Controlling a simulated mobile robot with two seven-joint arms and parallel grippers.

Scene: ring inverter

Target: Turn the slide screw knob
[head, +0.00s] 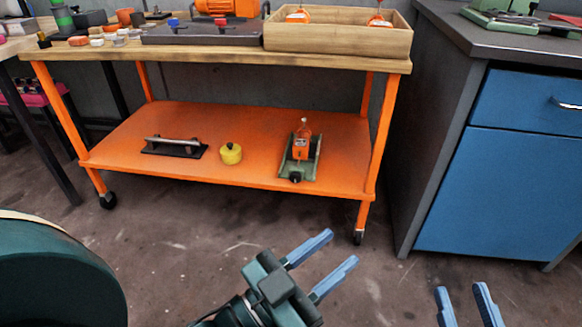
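A small green slide device (312,168) with an orange block (302,146) on it stands on the right part of the cart's orange lower shelf. A dark round knob (296,177) sits at its front end, near the shelf's front edge; I take it for the slide screw knob. My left gripper (342,248) is open and empty, in front of the shelf and below the device in the picture. My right gripper (461,289) is open and empty at the bottom right, apart from everything; only its fingers show.
The orange lower shelf (240,120) also holds a yellow round piece (231,154) and a black plate with a handle (174,147). The wooden top overhangs it. An orange leg (379,140) stands right of the device. A blue cabinet (510,190) is further right. The floor in front is clear.

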